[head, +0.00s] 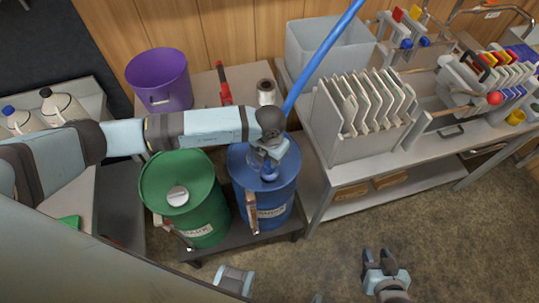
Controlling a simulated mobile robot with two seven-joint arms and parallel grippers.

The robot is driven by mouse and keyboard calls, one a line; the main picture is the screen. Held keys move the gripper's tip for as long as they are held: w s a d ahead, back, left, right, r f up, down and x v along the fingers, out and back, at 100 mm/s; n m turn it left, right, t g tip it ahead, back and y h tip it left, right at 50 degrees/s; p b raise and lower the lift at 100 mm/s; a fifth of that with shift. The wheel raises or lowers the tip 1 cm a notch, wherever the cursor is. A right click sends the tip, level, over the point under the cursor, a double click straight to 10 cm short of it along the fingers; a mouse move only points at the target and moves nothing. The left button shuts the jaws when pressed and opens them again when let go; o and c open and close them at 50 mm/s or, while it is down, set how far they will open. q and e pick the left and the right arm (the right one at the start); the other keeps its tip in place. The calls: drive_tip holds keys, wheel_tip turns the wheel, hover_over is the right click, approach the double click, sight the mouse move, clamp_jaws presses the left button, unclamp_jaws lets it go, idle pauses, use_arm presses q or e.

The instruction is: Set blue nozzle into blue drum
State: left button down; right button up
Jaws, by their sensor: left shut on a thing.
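The blue drum (281,190) stands upright on a low dark stand in the middle of the head view. My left gripper (269,166) is over the drum's lid, shut on the blue nozzle (268,176), of which only a small blue part shows below the fingers. A blue hose (322,57) runs from the wrist area up to the top edge. My gripper and wrist hide most of the nozzle and the drum's opening, so I cannot tell whether the tip is inside. My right gripper (377,258) is open and empty over the floor at lower right.
A green drum (206,190) with a pale cap stands left of the blue one. Behind are a purple bucket (158,80), a red tool (224,85) and a dark-and-white spool (266,92). A metal bench (360,172) with racks is close on the right.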

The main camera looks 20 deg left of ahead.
use_arm(q)
drive_tip(key=shift+f, duration=0.5)
use_arm(e)
drive_tip(key=shift+f, duration=0.55)
use_arm(q)
drive_tip(key=c, duration=0.8)
unclamp_jaws()
drive_tip(key=shift+c, duration=0.2)
drive_tip(key=shift+o, duration=1)
use_arm(e)
drive_tip(key=shift+r, duration=0.25)
use_arm(q)
drive_tip(key=o, duration=0.6)
use_arm(e)
drive_tip(key=shift+f, duration=0.1)
